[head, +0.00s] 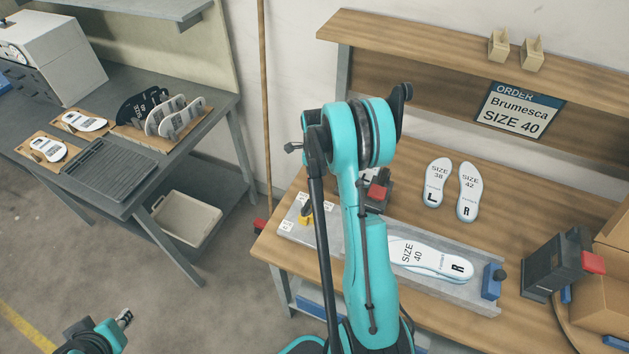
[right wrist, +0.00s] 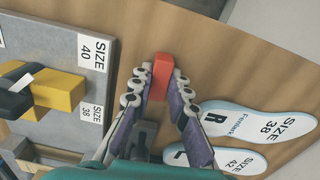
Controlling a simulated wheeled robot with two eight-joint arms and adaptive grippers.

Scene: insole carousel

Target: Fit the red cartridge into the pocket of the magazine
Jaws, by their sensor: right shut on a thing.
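The red cartridge (right wrist: 161,76) is held between the fingertips of my right gripper (right wrist: 160,84), its far end sticking out past them. In the head view the cartridge (head: 377,192) shows beside my right arm, which hides much of the gripper. The table lies behind the cartridge in the wrist view; I cannot tell the gap. No empty pocket is clearly visible, and I cannot tell which thing is the magazine. My left gripper (head: 124,317) is at the lower left over the floor, away from the table; its finger opening is too small to judge.
A dark device (head: 552,265) with a red block (head: 592,262) stands at the table's right. A grey plate (right wrist: 62,45) carries a yellow block (right wrist: 58,90). A size 40 insole (head: 430,258) lies in a metal tray (head: 470,292). Two insoles (head: 437,183) lie behind.

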